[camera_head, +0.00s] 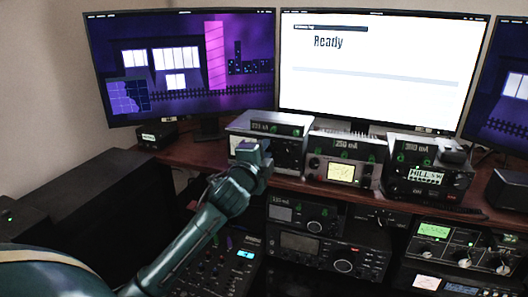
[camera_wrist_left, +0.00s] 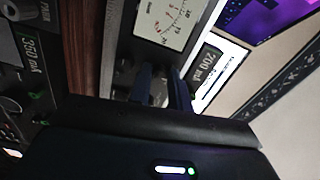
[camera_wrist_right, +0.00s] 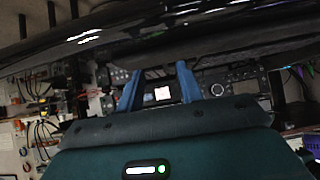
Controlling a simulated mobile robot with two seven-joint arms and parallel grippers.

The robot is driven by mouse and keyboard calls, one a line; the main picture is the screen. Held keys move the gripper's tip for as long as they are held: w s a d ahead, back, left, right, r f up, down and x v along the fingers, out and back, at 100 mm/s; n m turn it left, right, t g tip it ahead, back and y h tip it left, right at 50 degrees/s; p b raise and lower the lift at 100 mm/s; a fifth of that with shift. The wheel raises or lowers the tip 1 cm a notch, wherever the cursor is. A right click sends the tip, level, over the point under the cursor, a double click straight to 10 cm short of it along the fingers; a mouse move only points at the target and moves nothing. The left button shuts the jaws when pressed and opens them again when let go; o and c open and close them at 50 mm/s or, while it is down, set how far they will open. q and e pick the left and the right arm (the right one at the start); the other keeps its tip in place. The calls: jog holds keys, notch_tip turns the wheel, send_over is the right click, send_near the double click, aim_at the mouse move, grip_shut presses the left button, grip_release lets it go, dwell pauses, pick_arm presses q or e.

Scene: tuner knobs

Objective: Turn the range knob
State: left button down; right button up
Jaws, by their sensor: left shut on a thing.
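My left gripper (camera_head: 256,152) is at the front of the leftmost tuner box (camera_head: 288,152) on the desk in the head view, covering part of its face. In the left wrist view, my left gripper's two dark fingers (camera_wrist_left: 163,82) sit either side of a grey knob (camera_wrist_left: 160,92) on the tuner panel, below a white needle meter (camera_wrist_left: 166,20). The gripper is shut on this knob. The knob's marking is not readable, and the head view hides it. My right gripper (camera_wrist_right: 158,80) shows only in the right wrist view, its blue fingers apart with nothing visible between them.
Two more tuner boxes stand to the right, a middle one (camera_head: 345,158) with a lit meter and a right one (camera_head: 428,178). Monitors (camera_head: 375,70) stand behind. Radios (camera_head: 330,250) and a mixer (camera_head: 215,265) sit below the desk edge.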

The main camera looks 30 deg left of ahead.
pick_arm(q)
jog(key=n, duration=0.6)
jog(key=shift+f, duration=0.1)
jog(key=shift+n, duration=0.4)
jog(key=c, duration=1.3)
grip_release()
pick_arm(e)
jog(key=shift+w+a+f+b, duration=0.2)
jog(key=shift+f+b, duration=0.2)
jog(key=shift+b, duration=0.8)
pick_arm(q)
jog(key=shift+v, duration=6.6)
pick_arm(e)
jog(key=shift+r, duration=0.15)
pick_arm(q)
jog(key=shift+f, duration=0.1)
pick_arm(e)
jog(key=shift+s, duration=0.1)
